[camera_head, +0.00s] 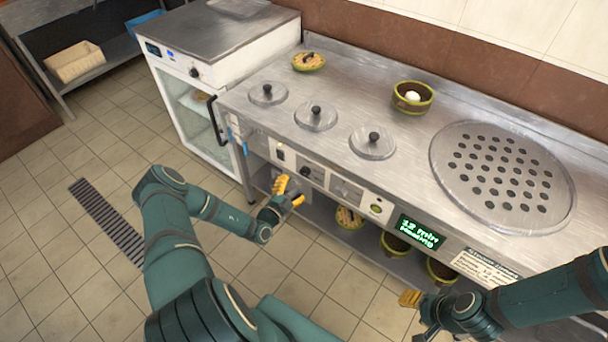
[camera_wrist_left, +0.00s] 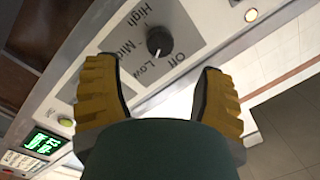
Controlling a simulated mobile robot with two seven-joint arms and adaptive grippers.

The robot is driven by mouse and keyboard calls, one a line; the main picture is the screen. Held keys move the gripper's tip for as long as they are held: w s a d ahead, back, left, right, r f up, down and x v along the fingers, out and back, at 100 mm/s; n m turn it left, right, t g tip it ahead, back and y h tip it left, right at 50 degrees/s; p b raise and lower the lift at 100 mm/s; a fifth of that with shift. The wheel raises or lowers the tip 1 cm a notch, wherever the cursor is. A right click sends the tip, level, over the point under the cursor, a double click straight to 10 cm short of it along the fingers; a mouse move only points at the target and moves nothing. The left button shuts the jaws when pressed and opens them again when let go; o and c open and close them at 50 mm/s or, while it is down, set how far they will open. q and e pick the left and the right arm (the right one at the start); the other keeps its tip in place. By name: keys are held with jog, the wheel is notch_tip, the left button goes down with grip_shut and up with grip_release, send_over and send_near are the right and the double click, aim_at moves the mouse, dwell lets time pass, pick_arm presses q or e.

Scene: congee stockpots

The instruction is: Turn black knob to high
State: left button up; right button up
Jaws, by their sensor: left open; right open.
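In the head view the black knob (camera_head: 305,171) is on the counter's front panel. My left gripper (camera_head: 290,191) is open and empty, just below and left of the knob. In the left wrist view the knob shows beyond and between its yellow fingers, apart from them. My right gripper (camera_head: 411,299) is open, low at the right, partly hidden by its own wrist.
The steel counter (camera_head: 335,85) carries several lidded wells, a perforated round plate (camera_head: 503,170) and a bowl (camera_head: 413,97). A green display (camera_head: 420,231) is further right on the panel. Pots (camera_head: 396,243) stand on the lower shelf. A white cabinet (camera_head: 190,95) stands left.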

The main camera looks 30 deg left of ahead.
aim_at(304, 174)
pick_arm(q)
jog(key=w+b, duration=0.1)
jog(key=w, duration=0.6)
jog(key=shift+w, duration=0.25)
grip_shut()
